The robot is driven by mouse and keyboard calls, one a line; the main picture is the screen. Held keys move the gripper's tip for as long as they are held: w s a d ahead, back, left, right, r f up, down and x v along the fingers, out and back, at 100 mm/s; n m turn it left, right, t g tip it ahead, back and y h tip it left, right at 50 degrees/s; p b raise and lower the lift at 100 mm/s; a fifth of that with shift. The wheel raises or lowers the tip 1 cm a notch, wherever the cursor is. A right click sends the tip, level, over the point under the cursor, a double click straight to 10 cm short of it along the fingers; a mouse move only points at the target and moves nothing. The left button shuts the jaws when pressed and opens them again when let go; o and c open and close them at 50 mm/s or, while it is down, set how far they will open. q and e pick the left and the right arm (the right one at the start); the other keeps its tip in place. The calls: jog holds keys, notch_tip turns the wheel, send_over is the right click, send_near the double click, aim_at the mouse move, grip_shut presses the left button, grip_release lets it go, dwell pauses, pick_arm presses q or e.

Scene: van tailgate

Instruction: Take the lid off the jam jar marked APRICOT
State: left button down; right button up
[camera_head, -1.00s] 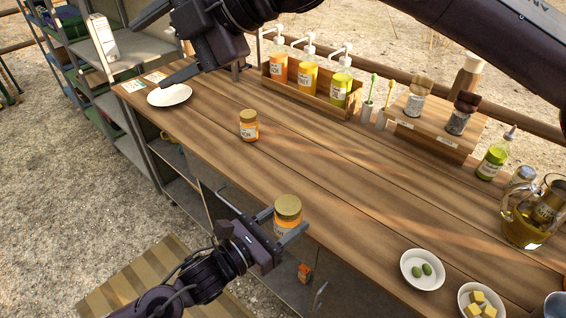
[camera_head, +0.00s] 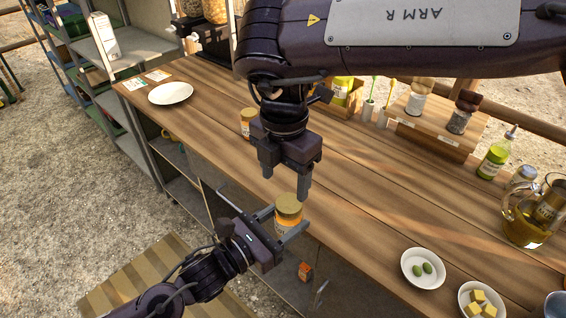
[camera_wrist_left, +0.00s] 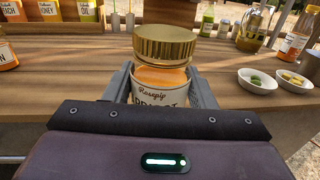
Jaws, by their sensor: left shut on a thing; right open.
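The orange jam jar (camera_head: 286,226) has a gold lid (camera_head: 289,204) on top. In the left wrist view the jar's label (camera_wrist_left: 158,102) is partly hidden, with "Rosepip" and letters of APRICOT showing. The gold lid sits on it there too (camera_wrist_left: 165,45). My left gripper (camera_head: 290,220) is shut on the jar's body and holds it upright at the table's front edge. My right gripper (camera_head: 286,182) is open and empty, pointing down just above the lid, apart from it.
Another orange jar (camera_head: 247,120) stands behind my right gripper, partly hidden. A white plate (camera_head: 170,93) lies at the far left. Bowls of olives (camera_head: 423,268) and cubes (camera_head: 478,300) are at the front right. A glass jug (camera_head: 530,215) stands at the right. The middle table is clear.

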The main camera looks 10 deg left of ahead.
aim_at(286, 202)
jog(key=shift+f, duration=2.55)
jog(key=shift+a, duration=0.15)
jog(key=c, duration=1)
jog(key=n, duration=0.3)
jog(key=shift+r, duration=0.15)
jog(key=n, duration=0.4)
jog(key=shift+n, duration=0.3)
jog(key=n, duration=0.4)
jog(key=shift+s, duration=0.1)
jog(key=n, duration=0.4)
jog(key=shift+d+n, duration=0.2)
jog(key=shift+n, duration=0.2)
jog(key=shift+d, duration=0.15)
